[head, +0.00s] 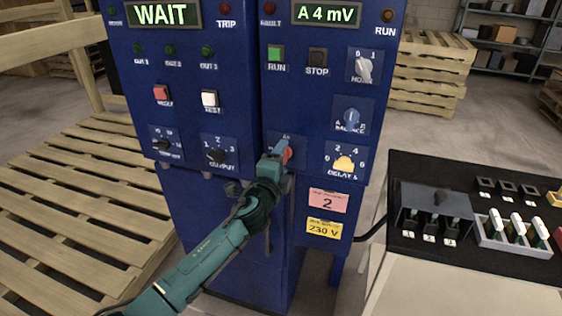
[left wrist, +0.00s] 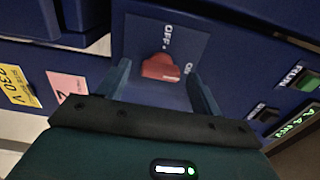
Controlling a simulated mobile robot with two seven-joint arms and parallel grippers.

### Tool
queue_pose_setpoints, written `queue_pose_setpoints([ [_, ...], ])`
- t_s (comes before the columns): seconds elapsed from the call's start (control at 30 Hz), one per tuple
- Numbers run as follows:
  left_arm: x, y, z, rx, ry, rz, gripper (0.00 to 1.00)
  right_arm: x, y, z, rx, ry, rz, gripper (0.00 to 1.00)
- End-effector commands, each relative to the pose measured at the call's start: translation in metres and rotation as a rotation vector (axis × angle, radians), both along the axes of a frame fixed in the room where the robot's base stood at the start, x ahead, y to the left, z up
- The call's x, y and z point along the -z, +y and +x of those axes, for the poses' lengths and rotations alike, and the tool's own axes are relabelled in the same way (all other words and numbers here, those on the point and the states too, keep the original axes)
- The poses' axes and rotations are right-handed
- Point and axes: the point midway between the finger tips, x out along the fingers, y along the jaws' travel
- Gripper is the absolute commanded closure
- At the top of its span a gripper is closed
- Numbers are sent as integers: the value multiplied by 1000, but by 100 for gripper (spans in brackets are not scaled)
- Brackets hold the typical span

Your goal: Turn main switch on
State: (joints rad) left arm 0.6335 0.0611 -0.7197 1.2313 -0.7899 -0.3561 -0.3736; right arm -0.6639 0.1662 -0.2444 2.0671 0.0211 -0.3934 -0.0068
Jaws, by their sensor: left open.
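The main switch is a red knob on a blue cabinet panel; in the left wrist view the red knob (left wrist: 160,68) sits on a plate marked OFF and ON. In the head view only a bit of the red knob (head: 288,155) shows past my left gripper (head: 278,150). My left gripper is open, and in the left wrist view its two fingers (left wrist: 160,85) stand on either side of the knob with gaps. I cannot tell for sure which mark the knob points at. My right gripper is out of view.
The cabinet's displays read WAIT (head: 163,14) and A 4 mV (head: 326,13). A yellow delay knob (head: 344,163) and a blue balance knob (head: 351,118) are to the right of the switch. A black bench (head: 420,165) with switches stands at right; pallets (head: 75,205) lie at left.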

Motion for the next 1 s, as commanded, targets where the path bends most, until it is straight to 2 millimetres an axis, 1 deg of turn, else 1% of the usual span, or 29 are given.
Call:
queue_pose_setpoints([
  [0.17, 0, 0, -1, 0, 0, -1, 35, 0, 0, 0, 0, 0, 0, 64],
  [0.27, 0, 2, -6, 0, 0, -1, 35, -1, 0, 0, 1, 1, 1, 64],
  [0.33, -1, 4, -13, 0, 0, -2, 35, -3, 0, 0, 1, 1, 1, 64],
  [0.47, 0, 11, -34, 1, 1, -1, 35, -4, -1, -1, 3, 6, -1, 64],
  [0.57, 0, 17, -54, 2, 3, -1, 35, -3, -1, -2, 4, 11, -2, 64],
  [0.7, 1, 26, -82, 2, 2, 0, 35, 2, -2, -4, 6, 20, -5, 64],
  [0.8, 1, 32, -99, 1, 2, 0, 35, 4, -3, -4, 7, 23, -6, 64],
  [0.9, 1, 36, -112, 1, 2, -2, 35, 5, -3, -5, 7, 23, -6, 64],
  [1.0, 1, 39, -120, 0, 1, 0, 35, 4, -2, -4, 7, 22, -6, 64],
])
